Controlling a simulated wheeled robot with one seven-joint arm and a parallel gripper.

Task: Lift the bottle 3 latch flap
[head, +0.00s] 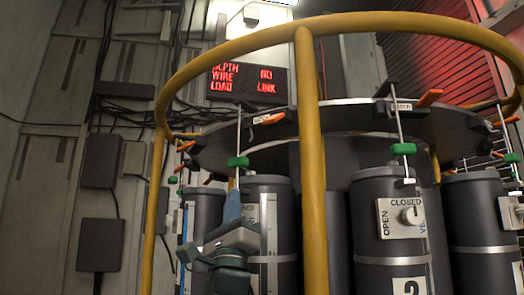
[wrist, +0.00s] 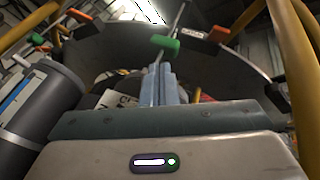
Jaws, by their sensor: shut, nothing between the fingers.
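My gripper (head: 232,204) is shut and empty, pointing up in front of a dark grey bottle (head: 268,212) left of the yellow post; that bottle's number is hidden or unreadable. In the wrist view the shut fingers (wrist: 162,84) point at a green clamp (wrist: 165,42) on a thin rod; contact cannot be told. Above and to the right of the fingers, an orange latch flap (head: 270,118) with a white label sits on the dark ring's edge. It also shows in the wrist view (wrist: 220,34), apart from the fingers and lying low along the ring.
A yellow hoop rail with an upright post (head: 312,190) stands close right of my gripper. Bottle 2 (head: 392,235) has an OPEN/CLOSED knob plate (head: 401,217). Other orange flaps (head: 430,98) line the dark ring. A red sign (head: 247,80) reads "DEPTH WIRE LOAD NO LINK".

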